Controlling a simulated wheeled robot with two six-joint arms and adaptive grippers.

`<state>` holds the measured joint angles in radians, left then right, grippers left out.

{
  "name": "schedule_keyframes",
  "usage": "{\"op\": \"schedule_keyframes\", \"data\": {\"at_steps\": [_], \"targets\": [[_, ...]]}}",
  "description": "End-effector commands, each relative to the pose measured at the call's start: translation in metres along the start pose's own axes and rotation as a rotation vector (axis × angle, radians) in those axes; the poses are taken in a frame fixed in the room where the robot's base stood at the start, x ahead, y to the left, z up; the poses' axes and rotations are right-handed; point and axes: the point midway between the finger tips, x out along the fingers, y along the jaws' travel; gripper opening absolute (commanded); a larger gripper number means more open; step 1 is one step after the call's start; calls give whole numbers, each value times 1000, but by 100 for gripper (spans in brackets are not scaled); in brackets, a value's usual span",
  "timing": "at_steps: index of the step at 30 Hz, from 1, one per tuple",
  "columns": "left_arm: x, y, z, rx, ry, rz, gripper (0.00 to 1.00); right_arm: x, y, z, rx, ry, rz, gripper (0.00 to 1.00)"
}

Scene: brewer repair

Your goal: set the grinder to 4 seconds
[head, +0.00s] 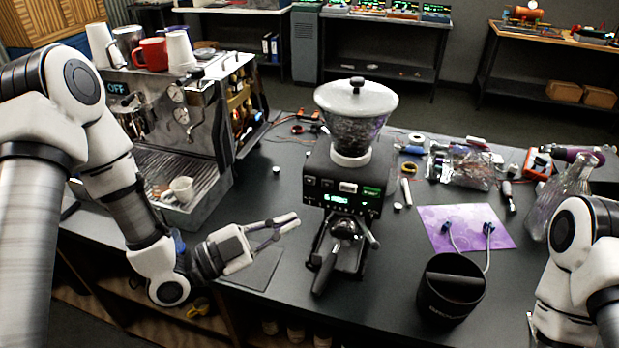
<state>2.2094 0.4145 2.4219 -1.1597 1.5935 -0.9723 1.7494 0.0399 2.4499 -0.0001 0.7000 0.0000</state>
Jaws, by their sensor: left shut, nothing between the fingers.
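The black grinder (330,165) stands upright on the dark table, with a clear hopper (356,103) of beans on top. Its front has small buttons and a green lit display (337,199); the digits are too small for me to read surely. A portafilter (335,248) sits at the grinder's front, its handle pointing toward me. My left gripper (285,224) is shut and empty, left of the grinder and apart from it, fingertips pointing right. My right arm shows at the right edge; its gripper is out of the picture.
An espresso machine (170,115) with cups on top stands at the left, its display reading OFF. A black knock box (451,287) and a purple mat (465,228) lie right of the grinder. A glass bottle (568,197) stands near my right arm. Tools and parts clutter the back right.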

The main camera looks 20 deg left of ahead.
Motion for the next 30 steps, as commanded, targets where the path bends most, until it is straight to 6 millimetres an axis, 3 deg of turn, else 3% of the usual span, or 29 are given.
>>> {"op": "schedule_keyframes", "data": {"at_steps": [13,18,30], "targets": [[42,-30,28,4,1,2,0,-10,0,0,0,0,0,40],[54,-38,40,3,1,1,0,-2,0,0,0,0,0,40],[59,-43,42,0,0,0,0,-1,0,0,0,0,0,40]]}}
